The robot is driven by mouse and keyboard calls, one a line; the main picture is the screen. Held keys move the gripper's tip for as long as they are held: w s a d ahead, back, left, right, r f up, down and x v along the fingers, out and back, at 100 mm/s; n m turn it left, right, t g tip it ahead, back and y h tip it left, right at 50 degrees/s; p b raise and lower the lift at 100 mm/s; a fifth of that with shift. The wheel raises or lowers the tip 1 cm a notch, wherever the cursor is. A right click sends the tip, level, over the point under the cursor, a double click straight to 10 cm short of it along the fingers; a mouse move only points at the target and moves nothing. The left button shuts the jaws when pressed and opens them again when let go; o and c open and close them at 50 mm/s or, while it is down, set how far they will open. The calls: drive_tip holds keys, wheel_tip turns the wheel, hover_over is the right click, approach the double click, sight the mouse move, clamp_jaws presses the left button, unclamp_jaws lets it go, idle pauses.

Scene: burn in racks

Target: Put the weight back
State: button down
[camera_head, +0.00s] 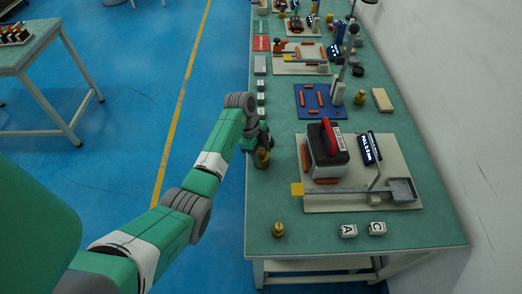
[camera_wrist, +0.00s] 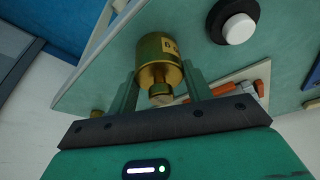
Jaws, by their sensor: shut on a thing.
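A brass weight (camera_wrist: 158,60) with a knob and a partly readable engraved mark is between the two fingers of my gripper (camera_wrist: 160,84) in the wrist view. My gripper is shut on it. In the head view, my gripper (camera_head: 257,142) and the held weight (camera_head: 262,158) are at the left edge of the green table; I cannot tell whether the weight touches the tabletop. A second brass weight (camera_head: 278,230) stands near the table's front left. A third (camera_head: 361,97) stands farther back at the right.
A beige board (camera_head: 325,205) holds a black box with a red handle (camera_head: 327,150), a display (camera_head: 370,148) and a beam with a grey tray (camera_head: 402,190). A blue board (camera_head: 318,101) is behind.

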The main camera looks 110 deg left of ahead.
drive_tip(key=shift+a+r, duration=0.2)
drive_tip(key=shift+a, duration=0.05)
drive_tip(key=shift+f, duration=0.1)
drive_tip(key=c, duration=0.6)
unclamp_jaws()
drive_tip(key=shift+d+f, duration=0.1)
drive_tip(key=shift+c, duration=0.2)
drive_tip(key=p+v, duration=0.2)
drive_tip(key=v, duration=1)
